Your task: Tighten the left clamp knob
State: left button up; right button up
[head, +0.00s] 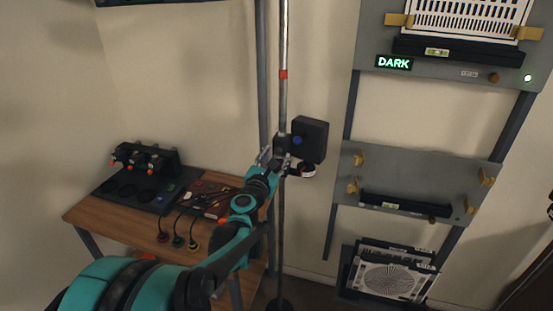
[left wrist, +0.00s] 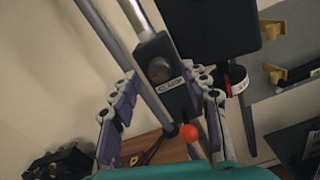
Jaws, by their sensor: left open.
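A dark clamp block (left wrist: 172,92) with a white label reading something like CLAMP sits on a metal pole (head: 283,100). A round grey knob (left wrist: 159,70) is on its face. My left gripper (head: 274,158) is at the pole, just below and left of a black box (head: 312,136). In the left wrist view my left gripper (left wrist: 164,84) is open, with one finger on each side of the clamp block. I cannot tell whether either finger touches it. A red-orange ball (left wrist: 190,132) shows below the block. My right gripper is not in view.
A wooden table (head: 80,213) at left holds a dark stand and a tray of small tools. Grey panels with yellow brackets (head: 358,159) hang on a rack at right. A lit DARK sign (head: 394,63) is on the upper panel. Another upright stands close behind the pole.

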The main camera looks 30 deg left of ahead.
pick_arm(q)
jog(key=shift+w, duration=0.35)
grip_shut()
